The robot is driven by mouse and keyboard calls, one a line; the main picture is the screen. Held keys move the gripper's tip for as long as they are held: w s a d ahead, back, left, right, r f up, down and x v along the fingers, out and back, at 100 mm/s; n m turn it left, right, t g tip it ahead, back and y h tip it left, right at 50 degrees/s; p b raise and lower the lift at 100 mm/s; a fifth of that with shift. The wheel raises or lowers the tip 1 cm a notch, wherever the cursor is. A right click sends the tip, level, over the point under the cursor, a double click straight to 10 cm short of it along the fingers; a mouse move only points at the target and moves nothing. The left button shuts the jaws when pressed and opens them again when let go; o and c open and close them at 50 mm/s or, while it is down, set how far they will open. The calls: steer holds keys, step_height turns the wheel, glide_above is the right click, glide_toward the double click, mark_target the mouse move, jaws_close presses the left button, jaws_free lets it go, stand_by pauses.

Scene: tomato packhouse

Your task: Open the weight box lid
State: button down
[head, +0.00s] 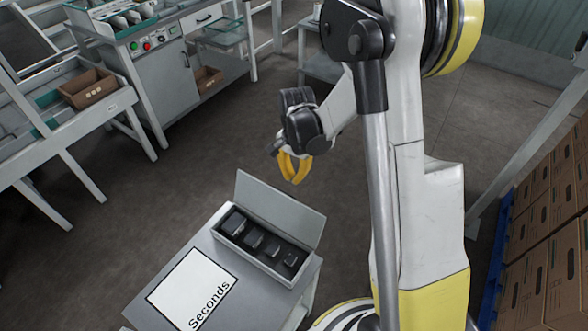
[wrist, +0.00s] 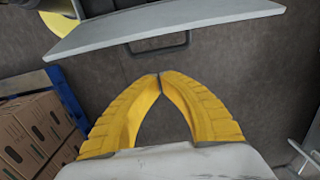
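The weight box (head: 249,260) sits on a small grey table, with several dark weights (head: 272,246) inside it. Its grey lid (head: 278,209) stands raised along the far long side, leaving the inside exposed. In the wrist view the lid (wrist: 165,27) crosses the top, with a dark handle (wrist: 160,48) below its edge. My gripper (head: 293,180) has yellow fingers and hangs beyond and above the lid, apart from it. In the wrist view the fingertips of my gripper (wrist: 160,76) meet, with nothing between them.
A white sheet marked "Seconds" (head: 192,290) lies on the table beside the box. Cardboard boxes (head: 547,250) are stacked on a blue pallet at right. A bench with a brown crate (head: 90,90) and a control cabinet (head: 165,75) stand at left. The floor between is clear.

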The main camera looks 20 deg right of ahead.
mark_target(279, 200)
steer(key=s+a, duration=0.1)
steer(key=s+a+b, duration=0.1)
steer(key=a, duration=0.1)
steer(key=shift+f, duration=0.2)
steer(key=shift+a+r, duration=0.1)
steer(key=shift+a, duration=0.05)
steer(key=shift+s+a+r+t+h, duration=0.3)
steer(key=shift+s+a+h, duration=0.15)
steer(key=shift+a, duration=0.2)
steer(key=shift+s+a+r+t+h, duration=0.35)
steer(key=shift+s+a, duration=0.1)
steer(key=shift+a, duration=0.15)
steer(key=shift+s+a+r+t+h, duration=0.25)
steer(key=shift+s+a+h, duration=0.2)
steer(key=shift+a, duration=0.2)
